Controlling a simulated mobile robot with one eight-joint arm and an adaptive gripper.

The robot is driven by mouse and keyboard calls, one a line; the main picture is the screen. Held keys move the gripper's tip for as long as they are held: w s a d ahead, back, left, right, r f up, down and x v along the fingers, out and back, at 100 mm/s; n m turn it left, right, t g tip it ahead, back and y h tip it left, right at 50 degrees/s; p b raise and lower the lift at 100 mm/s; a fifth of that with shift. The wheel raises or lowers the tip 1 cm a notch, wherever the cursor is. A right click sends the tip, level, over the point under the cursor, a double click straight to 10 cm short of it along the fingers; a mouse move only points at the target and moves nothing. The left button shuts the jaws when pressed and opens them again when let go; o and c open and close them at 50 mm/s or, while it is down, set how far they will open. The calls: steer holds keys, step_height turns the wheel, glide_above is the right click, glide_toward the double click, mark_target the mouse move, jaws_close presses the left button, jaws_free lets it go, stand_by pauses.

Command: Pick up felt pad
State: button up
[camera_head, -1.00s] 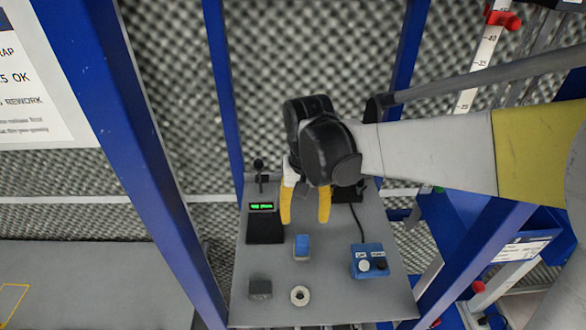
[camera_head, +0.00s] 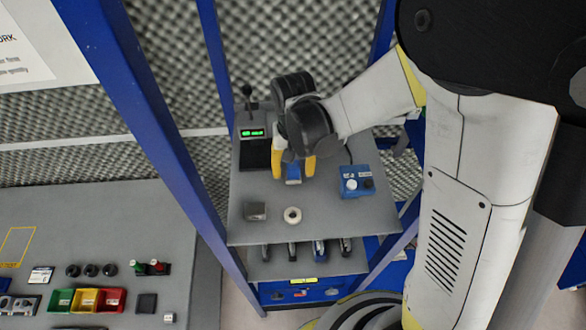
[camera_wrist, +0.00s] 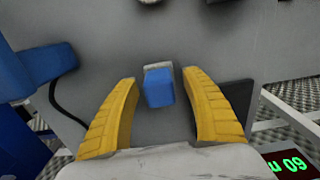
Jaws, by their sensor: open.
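A small blue block with a pale grey layer along its far edge, likely the felt pad (camera_wrist: 158,90), lies on the grey shelf top. In the head view the blue piece (camera_head: 293,181) shows partly between my fingers. My gripper (camera_wrist: 160,77) is open, with its two yellow fingers on either side of the block and a visible gap on each side. In the head view my gripper (camera_head: 293,173) points down at the shelf. I cannot tell how far the fingertips are above the surface.
A grey block (camera_head: 255,211) and a pale ring (camera_head: 293,215) lie in front on the shelf top (camera_head: 330,222). A blue button box (camera_head: 356,182) with a cable stands to the right, a green-lit display unit (camera_head: 252,133) to the left. Blue posts (camera_head: 150,130) flank the shelf.

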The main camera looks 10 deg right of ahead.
steer(key=shift+s, duration=0.1)
jaws_close()
steer(key=shift+r, duration=0.1)
steer(key=shift+r, duration=0.55)
step_height(320, 180, up, 3)
steer(key=d+r+b, duration=0.1)
steer(key=d+r, duration=0.6)
steer(key=d, duration=0.4)
steer(key=shift+w+d+b, duration=0.35)
steer(key=shift+w, duration=0.05)
steer(key=c, duration=0.9)
jaws_free()
steer(key=shift+f, duration=0.1)
jaws_close()
